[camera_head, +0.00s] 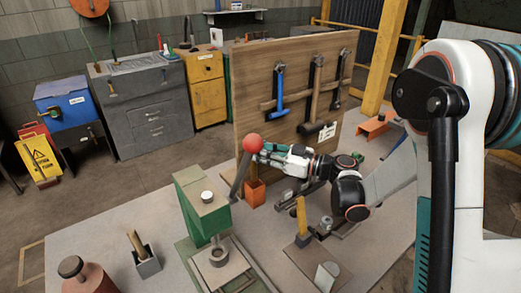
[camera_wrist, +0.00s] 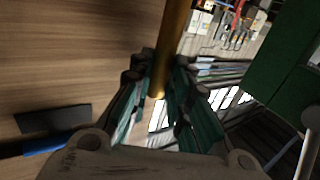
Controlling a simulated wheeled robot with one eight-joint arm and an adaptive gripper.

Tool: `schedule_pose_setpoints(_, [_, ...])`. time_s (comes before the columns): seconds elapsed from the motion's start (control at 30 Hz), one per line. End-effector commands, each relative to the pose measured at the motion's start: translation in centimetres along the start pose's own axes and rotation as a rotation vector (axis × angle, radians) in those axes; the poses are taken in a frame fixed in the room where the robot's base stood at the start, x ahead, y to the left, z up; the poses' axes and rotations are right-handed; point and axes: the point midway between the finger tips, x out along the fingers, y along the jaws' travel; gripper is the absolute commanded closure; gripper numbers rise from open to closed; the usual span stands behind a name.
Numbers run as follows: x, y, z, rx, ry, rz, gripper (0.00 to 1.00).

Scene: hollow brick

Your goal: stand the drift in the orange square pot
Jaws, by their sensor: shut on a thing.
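My gripper (camera_head: 268,152) is shut on the drift, a brass-coloured rod. In the wrist view the drift (camera_wrist: 172,45) runs from the top edge down between the two fingertips (camera_wrist: 160,82). In the head view a short brown length of the drift (camera_head: 253,172) shows below the fingers, roughly upright. The orange square pot (camera_head: 255,194) stands on the table directly under it. The drift's lower end meets the pot's mouth in the picture; I cannot tell whether it is inside or just above. The pot is not clearly seen in the wrist view.
A red ball knob (camera_head: 252,143) on a grey lever overlaps the fingertips. The green press (camera_head: 205,207) stands left of the pot. A wooden tool board (camera_head: 262,85) with hammers rises behind. A yellow-handled tool (camera_head: 302,214) stands in front of my arm.

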Motion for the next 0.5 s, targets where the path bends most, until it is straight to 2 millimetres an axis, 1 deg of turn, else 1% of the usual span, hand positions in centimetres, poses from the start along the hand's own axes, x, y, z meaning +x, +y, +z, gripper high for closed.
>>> schedule_pose_setpoints(0.2, [-0.01,-0.02,-0.19,0.000,0.001,0.000,1.00])
schedule_pose_setpoints(0.5, [-0.11,-0.05,0.48,0.000,0.001,0.000,1.00])
